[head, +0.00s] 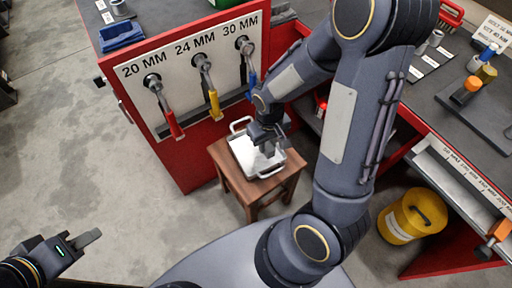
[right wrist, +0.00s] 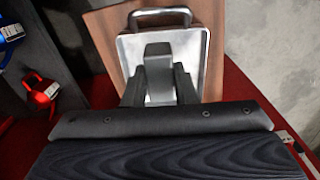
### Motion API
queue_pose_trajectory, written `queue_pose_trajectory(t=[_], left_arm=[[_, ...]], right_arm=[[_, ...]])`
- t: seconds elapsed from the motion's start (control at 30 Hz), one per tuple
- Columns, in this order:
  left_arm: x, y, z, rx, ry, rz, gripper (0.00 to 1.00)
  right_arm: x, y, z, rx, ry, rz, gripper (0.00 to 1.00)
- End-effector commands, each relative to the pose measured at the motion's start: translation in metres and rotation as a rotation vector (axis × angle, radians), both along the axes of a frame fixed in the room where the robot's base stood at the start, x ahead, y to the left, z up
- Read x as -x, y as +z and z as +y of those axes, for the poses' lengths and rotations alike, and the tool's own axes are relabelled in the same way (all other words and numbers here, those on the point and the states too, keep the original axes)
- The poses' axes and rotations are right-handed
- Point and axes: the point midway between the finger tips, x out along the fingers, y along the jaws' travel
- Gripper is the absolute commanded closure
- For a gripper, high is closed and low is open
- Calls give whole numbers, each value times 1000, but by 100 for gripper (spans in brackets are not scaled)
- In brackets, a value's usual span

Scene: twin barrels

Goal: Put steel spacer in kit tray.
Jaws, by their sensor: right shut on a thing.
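The kit tray (head: 243,154) is a shallow light metal tray with a handle at each end, on a small wooden stool. It also shows in the right wrist view (right wrist: 196,48). My right gripper (head: 267,147) is over the tray, pointing down. In the right wrist view its dark fingers are shut on a grey metal piece, seemingly the steel spacer (right wrist: 159,76), in front of the tray surface. I cannot tell whether the piece touches the tray. My left gripper (head: 86,239) is at the lower left, away from everything; its finger gap is not clear.
The wooden stool (head: 222,158) stands beside a red cabinet whose white panel (head: 180,75) holds tools with red, yellow and blue handles. A yellow bucket (head: 408,216) stands on the floor at right. A dark workbench (head: 440,75) is at right. Floor at left is clear.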

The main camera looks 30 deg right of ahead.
Motion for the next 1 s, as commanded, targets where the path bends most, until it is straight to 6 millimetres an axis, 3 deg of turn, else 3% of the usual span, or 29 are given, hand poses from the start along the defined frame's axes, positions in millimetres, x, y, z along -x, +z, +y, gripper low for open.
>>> queue_pose_trajectory(t=[0.07, 0.3, 0.57, 0.8, 1.0], left_arm=[[0, -8, 0, 0, 0, 0, 64], [0, -22, 0, 0, 0, 0, 64], [0, -26, 0, 0, 0, 0, 64], [0, -42, 0, 0, 0, 0, 64], [0, -40, 0, 0, 0, 0, 64]], right_arm=[[-20, -13, 1, 1, 0, 0, 100], [-49, -50, 2, 0, 0, 0, 100], [-61, -63, 2, 0, 0, -1, 100], [-64, -96, 2, 0, 0, 0, 100], [-64, -96, 3, 0, 0, -2, 100]])
